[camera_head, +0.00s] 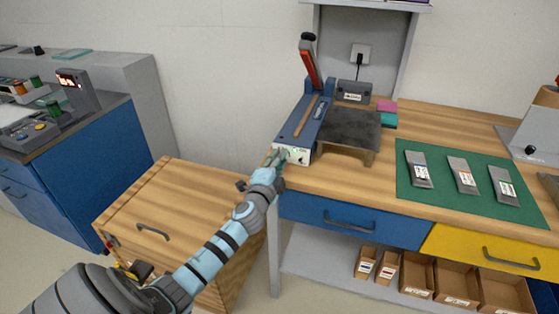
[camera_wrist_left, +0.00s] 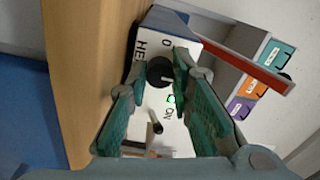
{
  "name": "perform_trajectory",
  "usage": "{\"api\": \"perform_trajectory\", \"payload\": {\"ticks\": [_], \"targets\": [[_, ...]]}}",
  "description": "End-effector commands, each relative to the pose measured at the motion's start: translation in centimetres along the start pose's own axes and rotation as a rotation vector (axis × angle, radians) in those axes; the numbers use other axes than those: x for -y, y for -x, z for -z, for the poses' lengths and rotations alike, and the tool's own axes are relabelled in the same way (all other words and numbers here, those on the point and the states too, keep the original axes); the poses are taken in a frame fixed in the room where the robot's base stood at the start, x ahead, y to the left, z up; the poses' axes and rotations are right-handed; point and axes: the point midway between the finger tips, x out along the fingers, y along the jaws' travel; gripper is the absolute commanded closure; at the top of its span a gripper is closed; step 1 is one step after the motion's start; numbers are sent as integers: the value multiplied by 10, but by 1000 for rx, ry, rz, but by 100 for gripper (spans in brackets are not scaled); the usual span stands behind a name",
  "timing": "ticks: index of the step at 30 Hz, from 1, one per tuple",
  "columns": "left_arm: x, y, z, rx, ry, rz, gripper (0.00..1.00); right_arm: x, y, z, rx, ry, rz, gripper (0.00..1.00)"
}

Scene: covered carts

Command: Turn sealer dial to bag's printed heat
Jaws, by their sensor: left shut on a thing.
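The blue heat sealer (camera_head: 309,117) stands on the wooden bench, its red-and-black lever arm (camera_head: 310,62) raised. My left gripper (camera_head: 279,157) is at the sealer's white front panel. In the left wrist view its two teal fingers (camera_wrist_left: 161,73) are closed on the black dial (camera_wrist_left: 160,73), on either side of it. Part of the lettering around the dial is hidden; a green lamp (camera_wrist_left: 171,99) marked ON is lit. Three grey bags lie on the green mat (camera_head: 435,200): left (camera_head: 419,170), middle (camera_head: 462,175) and right (camera_head: 503,185). Their printing is too small to read. My right gripper is not in view.
A dark plate on a wooden stand (camera_head: 349,133) sits right of the sealer, with pink and teal blocks (camera_head: 388,112) behind. Several cardboard boxes (camera_head: 417,272) stand on the shelf below. A wooden cabinet (camera_head: 160,215) stands left of the bench.

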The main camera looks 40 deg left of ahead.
Motion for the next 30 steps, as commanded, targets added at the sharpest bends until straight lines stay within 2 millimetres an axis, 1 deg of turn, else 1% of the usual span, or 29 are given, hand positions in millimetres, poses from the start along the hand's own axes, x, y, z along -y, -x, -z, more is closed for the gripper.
{"api": "perform_trajectory", "payload": {"ticks": [8,9,12,19,22,23,26,29,30], "targets": [[0,0,0,-1,1,0,100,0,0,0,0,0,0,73],[0,0,0,-1,1,0,75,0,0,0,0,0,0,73],[0,0,0,0,1,0,59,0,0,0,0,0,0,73],[-1,0,0,1,2,-2,59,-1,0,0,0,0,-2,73],[-2,0,-1,0,40,-2,59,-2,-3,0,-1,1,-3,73],[-2,0,-1,0,72,-2,59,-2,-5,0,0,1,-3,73],[-4,0,-1,-1,258,0,59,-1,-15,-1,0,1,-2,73],[-6,0,-2,-1,564,1,59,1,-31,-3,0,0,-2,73],[-7,0,-3,-3,710,1,59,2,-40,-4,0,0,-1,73]]}}
